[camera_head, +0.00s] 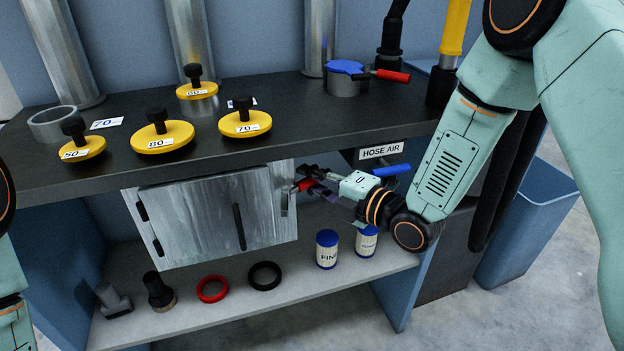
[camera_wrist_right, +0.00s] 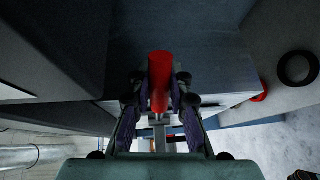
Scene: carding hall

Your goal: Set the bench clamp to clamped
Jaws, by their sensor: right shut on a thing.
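The bench clamp shows in the head view as a grey metal piece (camera_head: 285,188) at the bench's front edge, beside the metal cabinet's right side. Its red handle (camera_head: 305,184) points toward my right gripper (camera_head: 314,187). My right gripper is shut on this red handle. In the right wrist view the red handle (camera_wrist_right: 160,80) stands upright between the two fingers of my right gripper (camera_wrist_right: 160,92). The clamp's jaw is partly hidden, and I cannot tell how it sits. My left gripper is out of view; only part of my left arm shows at the left edge.
A blue lever (camera_head: 391,170) under the "HOSE AIR" label (camera_head: 381,151) is close to my right wrist. Yellow numbered weights (camera_head: 164,137) and a blue-topped pot (camera_head: 345,69) stand on the dark bench (camera_head: 310,122). The lower shelf (camera_head: 250,300) holds rings and blue-lidded tins (camera_head: 327,249).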

